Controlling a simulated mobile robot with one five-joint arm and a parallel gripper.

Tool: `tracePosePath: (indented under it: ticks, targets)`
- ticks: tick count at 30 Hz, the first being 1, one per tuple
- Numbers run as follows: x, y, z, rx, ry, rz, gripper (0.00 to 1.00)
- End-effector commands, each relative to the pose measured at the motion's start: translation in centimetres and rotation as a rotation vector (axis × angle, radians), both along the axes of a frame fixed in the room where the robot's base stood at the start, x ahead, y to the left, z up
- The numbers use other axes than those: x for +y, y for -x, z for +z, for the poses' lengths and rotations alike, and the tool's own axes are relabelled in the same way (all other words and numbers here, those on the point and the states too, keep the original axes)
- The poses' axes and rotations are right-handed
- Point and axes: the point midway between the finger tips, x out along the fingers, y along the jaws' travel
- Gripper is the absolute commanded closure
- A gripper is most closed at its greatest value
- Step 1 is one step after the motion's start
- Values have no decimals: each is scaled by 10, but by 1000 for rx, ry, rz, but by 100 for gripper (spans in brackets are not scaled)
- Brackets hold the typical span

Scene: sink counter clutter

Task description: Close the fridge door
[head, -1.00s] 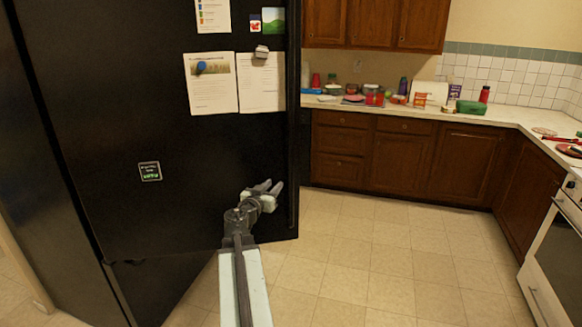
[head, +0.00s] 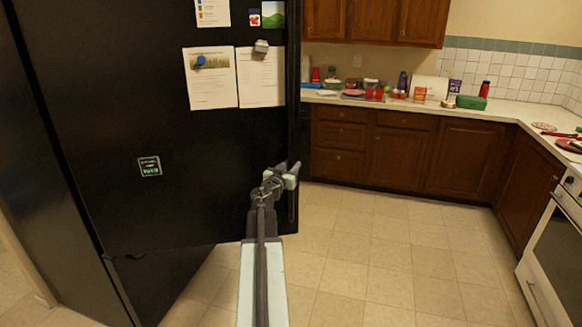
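The black fridge door (head: 105,110) stands open at an angle to the black fridge body (head: 50,220) at the left of the head view. Papers and magnets are on its outer face. Its free edge with a dark handle (head: 293,60) is at the right. My gripper (head: 294,170) is in front of the lower right part of the door, close to that edge. Whether it touches the door, I cannot tell. Its fingers are seen edge-on, and the gap between them is not clear.
Tiled floor (head: 390,265) is free to the right of the door. Wooden cabinets (head: 390,150) and a cluttered counter (head: 505,107) run along the back. A white oven (head: 550,260) stands at the right.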

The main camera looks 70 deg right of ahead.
Motion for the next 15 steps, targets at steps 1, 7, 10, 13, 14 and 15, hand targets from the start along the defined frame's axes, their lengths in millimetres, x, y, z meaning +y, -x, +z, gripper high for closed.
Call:
tracePosePath:
  ticks: [1,7,10,13,14,15]
  targets:
    - [1,0,0,0,0,0,70]
    - [1,0,0,0,0,1,100]
    - [1,-1,0,0,0,1,100]
    - [1,-1,0,0,0,1,100]
    - [1,-1,0,0,0,1,100]
    - [1,-1,0,0,0,1,100]
